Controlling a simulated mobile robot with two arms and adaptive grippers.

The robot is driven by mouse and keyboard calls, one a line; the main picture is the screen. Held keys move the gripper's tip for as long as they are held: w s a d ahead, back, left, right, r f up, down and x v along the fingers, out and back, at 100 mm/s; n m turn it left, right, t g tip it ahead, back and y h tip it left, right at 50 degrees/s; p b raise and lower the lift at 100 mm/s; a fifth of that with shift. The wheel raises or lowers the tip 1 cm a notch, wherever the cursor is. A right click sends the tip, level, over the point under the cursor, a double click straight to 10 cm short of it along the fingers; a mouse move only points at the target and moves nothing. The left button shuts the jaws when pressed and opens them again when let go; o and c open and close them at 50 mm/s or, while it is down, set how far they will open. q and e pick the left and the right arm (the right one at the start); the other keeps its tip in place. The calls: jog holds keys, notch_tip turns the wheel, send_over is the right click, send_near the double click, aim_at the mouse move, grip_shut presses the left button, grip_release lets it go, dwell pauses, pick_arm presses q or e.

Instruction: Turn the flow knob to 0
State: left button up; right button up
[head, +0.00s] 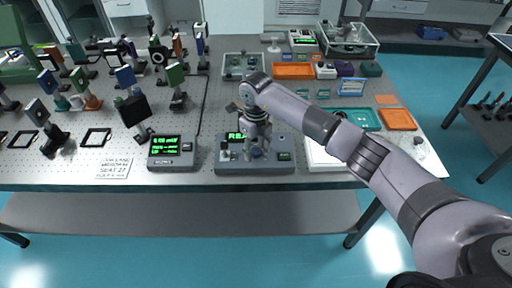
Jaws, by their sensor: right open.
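A grey control box (228,167) stands at the front edge of the optical table, a little right of the table's middle. Its green-lit display is mostly hidden behind my right gripper. A dark blue round knob (257,153) shows on the box's front, at the gripper's fingertips. I cannot read its setting or tell whether it is the flow knob. My right gripper (257,149) is open and points down over the box. I cannot tell whether its fingers touch the knob. My left gripper is not in view.
A second grey box with a green display (172,152) stands to the left. Optics on posts crowd the table's left side. A teal tray (358,118) and an orange tray (397,119) lie to the right, near my arm. A white paper note (114,168) lies at the front left.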

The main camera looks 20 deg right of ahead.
grip_shut()
dwell(0.4)
jog(key=shift+f+n+b, duration=0.1)
jog(key=shift+n+b, duration=0.5)
jog(key=shift+b, duration=0.2)
jog(key=n+b, duration=0.6)
jog(key=b, duration=0.1)
jog(key=shift+f+n, duration=0.1)
jog(key=shift+n, duration=0.3)
jog(key=n+b, duration=0.4)
jog(key=n, duration=0.1)
jog(key=n+b, duration=0.1)
jog(key=n, duration=0.1)
jog(key=shift+r+n, duration=0.2)
jog(key=shift+n, duration=0.4)
